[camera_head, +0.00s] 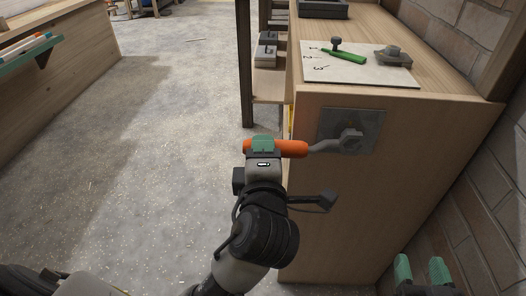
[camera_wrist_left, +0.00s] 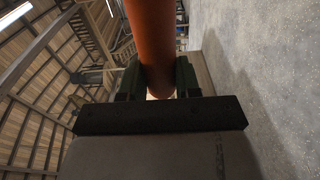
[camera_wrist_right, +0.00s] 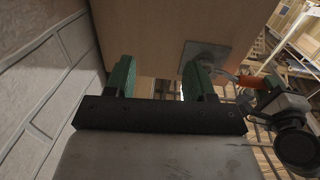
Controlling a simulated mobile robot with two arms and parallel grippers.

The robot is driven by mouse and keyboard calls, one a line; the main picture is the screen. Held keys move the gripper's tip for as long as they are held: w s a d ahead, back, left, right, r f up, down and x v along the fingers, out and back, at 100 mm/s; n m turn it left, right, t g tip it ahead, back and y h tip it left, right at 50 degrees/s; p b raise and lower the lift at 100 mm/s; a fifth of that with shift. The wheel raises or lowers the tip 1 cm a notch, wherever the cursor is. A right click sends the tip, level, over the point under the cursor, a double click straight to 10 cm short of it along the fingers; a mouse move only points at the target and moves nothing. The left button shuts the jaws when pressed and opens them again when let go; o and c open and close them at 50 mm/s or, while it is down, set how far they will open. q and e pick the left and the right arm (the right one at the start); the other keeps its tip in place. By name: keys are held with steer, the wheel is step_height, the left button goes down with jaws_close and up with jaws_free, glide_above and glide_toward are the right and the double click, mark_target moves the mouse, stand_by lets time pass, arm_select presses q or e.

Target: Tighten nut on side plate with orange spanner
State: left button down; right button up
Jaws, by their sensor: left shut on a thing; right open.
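The orange spanner (camera_head: 290,148) lies roughly level in front of the bench's side, its grey head pointing right. My left gripper (camera_head: 263,146) is shut on its orange handle; the handle also fills the top of the left wrist view (camera_wrist_left: 155,40). The spanner's head is at the nut (camera_head: 351,138) on the grey side plate (camera_head: 367,123). I cannot tell whether the jaws fully seat around the nut. My right gripper (camera_head: 425,272) is open and empty at the lower right, apart from the plate. The side plate (camera_wrist_right: 207,55) also shows in the right wrist view.
A wooden bench (camera_head: 390,200) carries the side plate on its end panel. On its top are a numbered board (camera_head: 340,68), a green-handled tool (camera_head: 343,56) and a grey metal part (camera_head: 393,55). A brick wall (camera_head: 490,190) stands close on the right. Open floor (camera_head: 170,120) lies left.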

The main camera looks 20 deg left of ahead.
arm_select(q)
steer(key=shift+w, duration=0.2)
arm_select(e)
steer(key=shift+r, duration=0.1)
arm_select(q)
steer(key=shift+x, duration=0.85)
arm_select(e)
steer(key=shift+a+r+t+y, duration=0.15)
steer(key=shift+r+t+y, duration=0.15)
steer(key=shift+r+t, duration=0.25)
